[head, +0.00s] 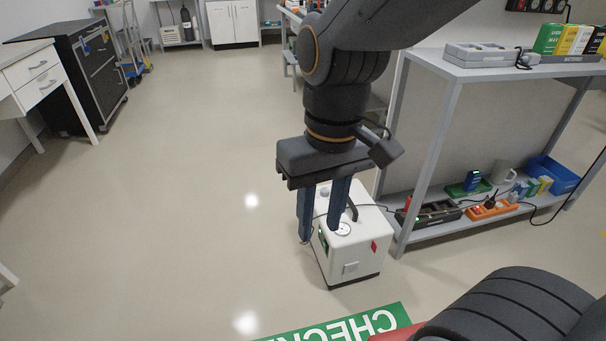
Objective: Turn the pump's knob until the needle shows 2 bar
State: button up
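A white box-shaped unit (352,252), which looks like the pump, stands on the floor below my arm. Its top has a dark handle and a pale round disc (344,230) that may be the gauge; no needle can be made out. A green panel shows on its left side, and a red mark on its front. My gripper (319,233) points down at the unit's left part, its two blue fingers apart with nothing visible between them. The fingers hide part of the unit. I cannot tell whether they touch it, and I cannot make out the knob for sure.
A grey shelf rack (446,140) stands close on the right, with chargers and a blue bin (553,174) on its lower shelf. A cable runs between unit and rack. A green floor sign (345,325) lies in front.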

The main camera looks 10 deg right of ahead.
aim_at(324, 192)
jog(key=u, duration=0.5)
jog(key=i, duration=1.1)
jog(key=z, duration=0.45)
